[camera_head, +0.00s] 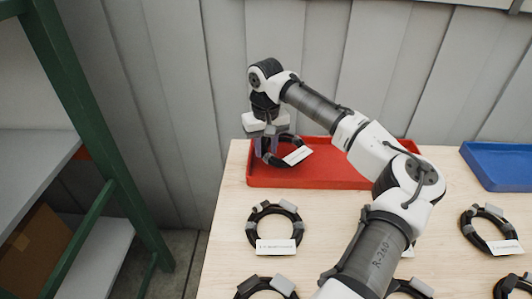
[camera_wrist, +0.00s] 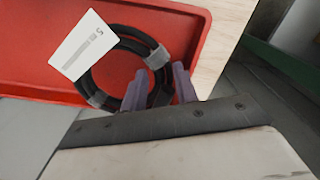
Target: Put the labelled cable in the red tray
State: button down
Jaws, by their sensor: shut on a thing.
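The labelled cable (camera_head: 283,152) is a coiled black ring with a white tag and grey bands. In the wrist view the cable (camera_wrist: 112,62) shows its white label (camera_wrist: 84,45) with small dark print. My gripper (camera_head: 265,144) is shut on the coil's edge; its two purple fingers (camera_wrist: 160,88) sit either side of the black cable. The red tray (camera_head: 325,178) lies flat under the cable, at the back left of the table. The red tray (camera_wrist: 190,22) also fills much of the wrist view. I cannot tell whether the coil touches the tray floor.
Other tagged black coils lie on the wooden table (camera_head: 222,255), one at the left (camera_head: 274,226) and one at the right (camera_head: 487,228). A blue tray (camera_head: 500,164) is at the back right. A green-framed shelf (camera_head: 95,130) stands left. A grey panelled wall is behind.

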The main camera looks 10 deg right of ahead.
aim_at(266, 150)
jog(key=shift+f, duration=1.5)
jog(key=shift+f, duration=0.4)
jog(key=c, duration=1.1)
grip_release()
notch_tip(266, 150, up, 13)
jog(key=shift+f+b, duration=0.1)
jog(key=shift+b, duration=0.35)
